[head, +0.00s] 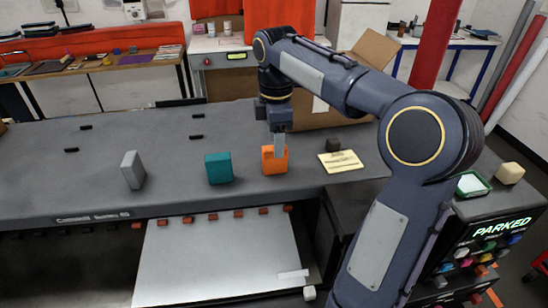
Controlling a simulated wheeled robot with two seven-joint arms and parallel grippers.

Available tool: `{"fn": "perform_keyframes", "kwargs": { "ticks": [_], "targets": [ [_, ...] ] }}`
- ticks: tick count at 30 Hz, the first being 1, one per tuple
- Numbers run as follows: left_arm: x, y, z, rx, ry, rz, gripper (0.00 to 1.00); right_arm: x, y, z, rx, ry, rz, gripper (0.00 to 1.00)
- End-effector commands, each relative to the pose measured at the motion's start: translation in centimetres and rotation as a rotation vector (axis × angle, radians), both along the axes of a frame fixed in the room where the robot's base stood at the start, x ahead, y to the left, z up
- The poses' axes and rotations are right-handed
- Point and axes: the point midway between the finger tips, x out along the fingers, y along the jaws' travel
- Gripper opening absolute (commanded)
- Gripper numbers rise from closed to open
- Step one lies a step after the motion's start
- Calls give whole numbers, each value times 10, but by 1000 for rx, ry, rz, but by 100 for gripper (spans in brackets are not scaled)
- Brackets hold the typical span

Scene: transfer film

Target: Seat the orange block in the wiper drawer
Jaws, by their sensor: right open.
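The orange block (274,161) stands on the dark machine top near its front edge. My right gripper (279,147) points down at the block, open, with a finger overlapping its upper part in the picture. The far finger is hidden, so I cannot tell whether the fingers touch the block. No drawer is clearly marked as the wiper drawer. A pale flat panel (222,262) extends below the front edge, with several orange tabs along its back; I cannot tell if it is that drawer. My left gripper is not in view.
A teal block (219,168) and a grey block (132,170) stand left of the orange one. A control box (487,245) reads PARKED. The top's left part is mostly clear.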

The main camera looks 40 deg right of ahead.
Motion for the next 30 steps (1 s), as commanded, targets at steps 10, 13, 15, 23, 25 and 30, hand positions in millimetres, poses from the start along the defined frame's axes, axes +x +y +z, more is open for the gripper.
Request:
{"fn": "perform_keyframes", "kwargs": {
  "ticks": [10, 13, 15, 23, 25, 30],
  "targets": [
    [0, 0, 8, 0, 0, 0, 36, 2, 1, -34, 0, 1, 0, 51],
    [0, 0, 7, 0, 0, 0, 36, 3, 1, -34, 0, 1, 0, 51],
    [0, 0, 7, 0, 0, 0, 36, 3, 1, -34, 0, 1, 0, 50],
    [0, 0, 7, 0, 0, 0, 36, 3, 1, -33, 0, 1, 0, 16],
    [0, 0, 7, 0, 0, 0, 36, 3, 1, -33, 0, 1, 0, 6],
    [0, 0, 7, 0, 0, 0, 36, 3, 1, -33, 0, 0, 0, 2]
  ]
}}
